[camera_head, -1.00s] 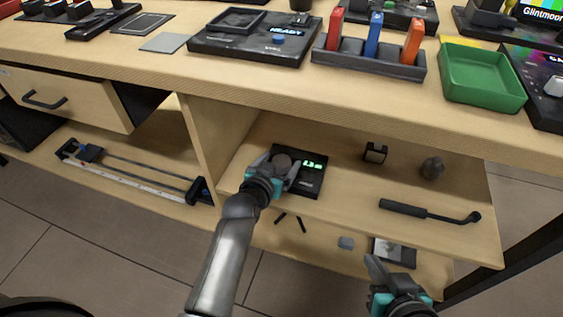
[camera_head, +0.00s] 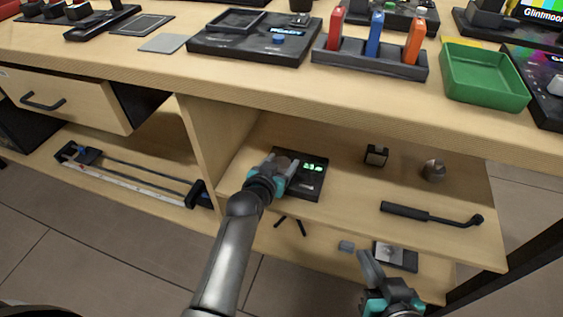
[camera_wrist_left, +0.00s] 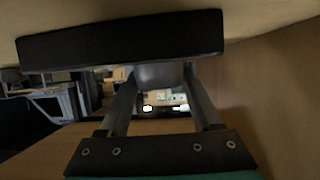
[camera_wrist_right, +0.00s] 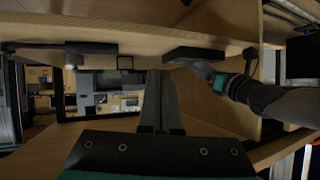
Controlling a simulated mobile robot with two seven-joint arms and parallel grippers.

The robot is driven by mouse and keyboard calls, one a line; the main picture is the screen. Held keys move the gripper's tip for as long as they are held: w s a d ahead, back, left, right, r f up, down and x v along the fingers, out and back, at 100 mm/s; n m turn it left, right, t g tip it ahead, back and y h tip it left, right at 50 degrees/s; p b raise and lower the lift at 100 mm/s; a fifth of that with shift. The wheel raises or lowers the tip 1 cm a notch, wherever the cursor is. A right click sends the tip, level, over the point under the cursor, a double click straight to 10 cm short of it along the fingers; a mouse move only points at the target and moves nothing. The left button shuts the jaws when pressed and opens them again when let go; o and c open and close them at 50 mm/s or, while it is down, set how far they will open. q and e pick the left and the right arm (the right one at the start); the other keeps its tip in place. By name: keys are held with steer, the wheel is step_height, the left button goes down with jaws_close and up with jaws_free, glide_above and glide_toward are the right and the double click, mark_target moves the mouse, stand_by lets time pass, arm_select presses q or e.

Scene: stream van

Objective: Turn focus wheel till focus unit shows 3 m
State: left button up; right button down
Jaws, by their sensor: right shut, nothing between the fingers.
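The focus unit (camera_head: 313,186), a dark box with a green lit display (camera_head: 312,167), sits on the upper shelf under the table. The display's digits are too small to read surely. My left gripper (camera_head: 284,168) is at the unit's left part. In the left wrist view the unit (camera_wrist_left: 120,40) is a dark slab, and the grey focus wheel (camera_wrist_left: 160,75) sits between my left fingertips, which appear closed against its sides. In the head view the gripper largely hides the wheel. My right gripper (camera_head: 370,266) is shut and empty, low in front of the shelves.
On the same shelf are a small dark square holder (camera_head: 376,155), a grey round object (camera_head: 433,171) and a black rod with a bent end (camera_head: 430,215). A wooden divider (camera_head: 215,140) stands left of my left gripper. The tabletop (camera_head: 290,90) overhangs the shelf.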

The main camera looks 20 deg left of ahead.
arm_select(q)
steer(key=c, duration=0.9)
steer(key=shift+r+m+h+p, duration=0.1)
steer(key=shift+m+h+p, duration=0.25)
steer(key=shift+m+h, duration=0.55)
steer(key=shift+h, duration=0.1)
arm_select(e)
steer(key=shift+s+d+f+g+h, duration=0.1)
steer(key=shift+s+d+g+h, duration=0.1)
steer(key=shift+d+g, duration=0.15)
steer(key=shift+s+d+f+g+h, duration=0.1)
steer(key=shift+d+g+h, duration=0.1)
steer(key=shift+d+g, duration=0.15)
arm_select(q)
steer(key=o, duration=1.3)
steer(key=shift+o, duration=0.2)
steer(key=shift+s, duration=0.1)
